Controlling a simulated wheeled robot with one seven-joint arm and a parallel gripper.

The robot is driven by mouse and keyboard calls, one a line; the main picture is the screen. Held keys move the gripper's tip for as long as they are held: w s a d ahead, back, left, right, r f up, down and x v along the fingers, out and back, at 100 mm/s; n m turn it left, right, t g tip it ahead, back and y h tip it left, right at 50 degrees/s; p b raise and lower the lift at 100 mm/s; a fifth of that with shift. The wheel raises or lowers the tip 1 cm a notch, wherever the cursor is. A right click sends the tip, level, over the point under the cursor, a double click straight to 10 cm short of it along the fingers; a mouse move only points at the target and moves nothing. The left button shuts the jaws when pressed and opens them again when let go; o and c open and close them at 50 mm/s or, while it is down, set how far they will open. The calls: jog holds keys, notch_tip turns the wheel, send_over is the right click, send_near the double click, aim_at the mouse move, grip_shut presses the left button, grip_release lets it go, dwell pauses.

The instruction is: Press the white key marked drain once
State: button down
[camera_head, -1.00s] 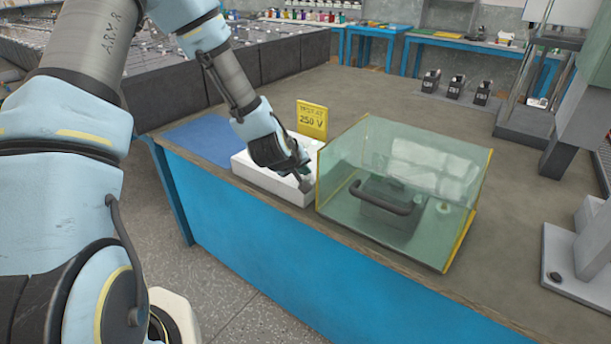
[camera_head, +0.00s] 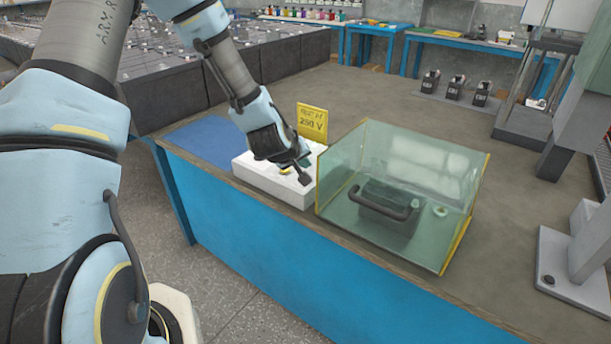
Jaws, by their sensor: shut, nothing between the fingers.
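A white box (camera_head: 297,197) sits at the front edge of the bench, left of the glass case. My gripper (camera_head: 304,177) is over the right part of its top, pointing down, with its fingers together and nothing between them. I cannot tell whether the fingertips touch the box. A small yellow spot (camera_head: 286,170) shows on the top beside the gripper. The key marked drain cannot be made out; my gripper and wrist cover much of the top. A yellow sign (camera_head: 312,122) reading 250 V stands behind the box.
A clear case with yellow edges (camera_head: 352,150) stands close to the right of my gripper, with a dark handled block (camera_head: 385,210) inside. A blue mat (camera_head: 200,134) lies to the left. Several small black units (camera_head: 455,88) stand farther back. The bench middle behind the case is clear.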

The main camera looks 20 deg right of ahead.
jog(key=shift+r+p, duration=0.85)
jog(key=shift+r, duration=0.75)
jog(key=a+r+m+g+y, duration=0.1)
jog(key=a+r+y, duration=0.15)
jog(key=a, duration=0.85)
jog(key=a+r+g+y, duration=0.15)
jog(key=a+r, duration=0.25)
jog(key=a, duration=0.7)
jog(key=s+a+r+g+y, duration=0.2)
jog(key=s+a+r, duration=0.2)
jog(key=s+a, duration=0.6)
jog(key=a, duration=0.4)
jog(key=shift+n+y, duration=0.3)
jog(key=shift+y, duration=0.1)
